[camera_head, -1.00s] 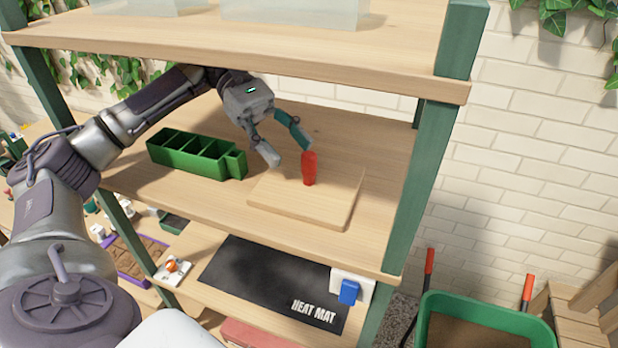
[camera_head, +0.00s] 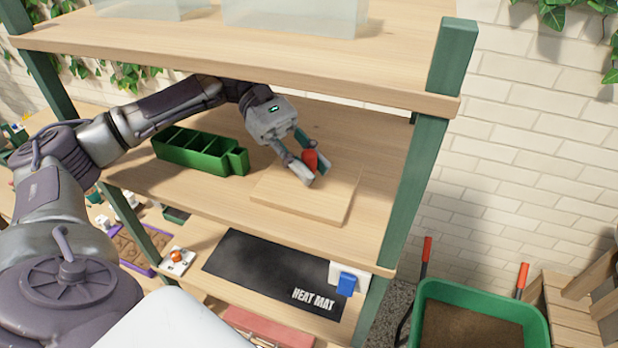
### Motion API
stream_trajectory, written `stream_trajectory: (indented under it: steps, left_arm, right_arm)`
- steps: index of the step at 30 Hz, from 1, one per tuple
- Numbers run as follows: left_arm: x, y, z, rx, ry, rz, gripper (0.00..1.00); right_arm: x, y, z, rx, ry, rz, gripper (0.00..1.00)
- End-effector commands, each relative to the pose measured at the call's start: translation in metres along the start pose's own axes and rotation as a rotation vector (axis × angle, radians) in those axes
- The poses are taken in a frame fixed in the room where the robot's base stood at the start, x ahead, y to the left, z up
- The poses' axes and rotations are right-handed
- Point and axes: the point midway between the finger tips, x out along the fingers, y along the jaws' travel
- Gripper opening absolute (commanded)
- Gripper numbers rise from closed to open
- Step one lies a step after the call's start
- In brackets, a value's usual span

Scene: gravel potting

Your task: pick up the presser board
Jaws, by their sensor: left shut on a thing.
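The presser board (camera_head: 325,203) is a flat, light wooden board with an upright red handle (camera_head: 310,160). It lies on the middle shelf, towards the right end. My left gripper (camera_head: 309,173) is shut on the red handle, with a finger on either side of it. The lower part of the handle is hidden behind the fingers. I cannot see any gap between the board and the shelf. My right gripper is not in view.
A green divided tray (camera_head: 243,163) stands on the same shelf (camera_head: 190,199), left of the board. The upper shelf (camera_head: 250,52) runs close above my arm. A green post (camera_head: 408,195) stands right of the board. A black heat mat (camera_head: 262,271) lies below.

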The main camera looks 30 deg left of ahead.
Motion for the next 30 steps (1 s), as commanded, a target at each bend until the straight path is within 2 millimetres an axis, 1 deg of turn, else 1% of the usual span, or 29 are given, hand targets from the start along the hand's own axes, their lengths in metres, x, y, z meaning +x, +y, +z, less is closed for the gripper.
stream_trajectory:
  steps: [10, 14, 17, 23, 26, 30]
  left_arm:
    - [-0.001, 0.000, 0.001, 0.002, -0.002, 0.001, 0.00]
    - [-0.002, 0.000, 0.005, 0.003, -0.001, 0.001, 0.00]
    - [-0.005, 0.001, 0.013, 0.005, -0.002, 0.001, 0.00]
    - [-0.014, 0.001, 0.035, 0.007, -0.001, -0.001, 0.00]
    - [-0.006, -0.018, 0.035, -0.001, 0.004, -0.002, 0.00]
    - [0.009, -0.049, 0.040, -0.003, 0.006, -0.003, 0.00]
  right_arm:
    - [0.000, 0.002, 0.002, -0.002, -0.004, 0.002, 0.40]
    - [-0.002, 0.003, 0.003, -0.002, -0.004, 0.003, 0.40]
    - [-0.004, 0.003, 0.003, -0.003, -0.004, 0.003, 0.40]
    - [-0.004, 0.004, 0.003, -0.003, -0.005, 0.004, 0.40]
    - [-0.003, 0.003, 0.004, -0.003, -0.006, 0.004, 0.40]
    - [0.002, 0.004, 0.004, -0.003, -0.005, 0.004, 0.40]
